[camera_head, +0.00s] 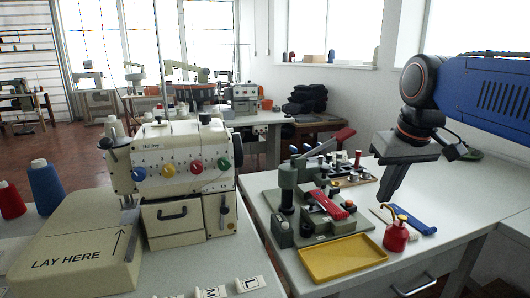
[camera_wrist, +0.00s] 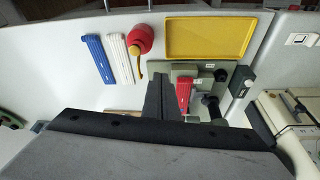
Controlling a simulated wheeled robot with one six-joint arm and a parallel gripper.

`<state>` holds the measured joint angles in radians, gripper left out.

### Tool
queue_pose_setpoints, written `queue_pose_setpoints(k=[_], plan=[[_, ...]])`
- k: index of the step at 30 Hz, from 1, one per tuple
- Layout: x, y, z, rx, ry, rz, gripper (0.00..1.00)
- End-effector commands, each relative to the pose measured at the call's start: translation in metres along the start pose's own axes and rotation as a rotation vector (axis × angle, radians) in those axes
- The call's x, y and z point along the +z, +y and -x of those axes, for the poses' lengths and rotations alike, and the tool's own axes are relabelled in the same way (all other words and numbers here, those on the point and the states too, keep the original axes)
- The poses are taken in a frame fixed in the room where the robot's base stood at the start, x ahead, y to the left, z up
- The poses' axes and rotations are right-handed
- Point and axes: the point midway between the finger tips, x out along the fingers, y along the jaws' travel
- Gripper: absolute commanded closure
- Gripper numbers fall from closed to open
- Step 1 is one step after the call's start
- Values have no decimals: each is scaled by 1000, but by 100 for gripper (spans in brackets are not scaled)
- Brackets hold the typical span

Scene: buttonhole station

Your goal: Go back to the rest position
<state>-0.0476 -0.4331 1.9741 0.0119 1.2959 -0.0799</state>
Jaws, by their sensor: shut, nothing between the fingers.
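My gripper (camera_head: 382,194) hangs from the blue arm at the right, pointing down over the right-hand table. It is shut and empty, clear of the things below it. Its dark fingers (camera_wrist: 157,92) show in the wrist view, in front of the green buttonhole device (camera_head: 312,222) with its red lever (camera_head: 332,206). In the wrist view the red lever (camera_wrist: 183,95) lies just right of the fingers, and part of the green device is hidden behind them.
A yellow tray (camera_head: 342,257), a red oil can (camera_head: 396,236) and a blue strip (camera_head: 415,219) lie on the table under my gripper. A white strip (camera_wrist: 120,58) lies beside them. A cream sewing machine (camera_head: 185,175) and a "LAY HERE" block (camera_head: 80,245) stand left.

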Motion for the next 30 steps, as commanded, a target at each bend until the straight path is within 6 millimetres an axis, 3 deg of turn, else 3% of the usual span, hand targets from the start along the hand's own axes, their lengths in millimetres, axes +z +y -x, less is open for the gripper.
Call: queue_pose_setpoints(k=[1,6,15,21,30], plan=[[22,0,-11,4,10,-11,100],[83,2,-53,15,43,-50,100],[169,0,-121,29,92,-100,100],[194,0,-143,33,108,-116,100],[195,0,-145,33,109,-118,100]])
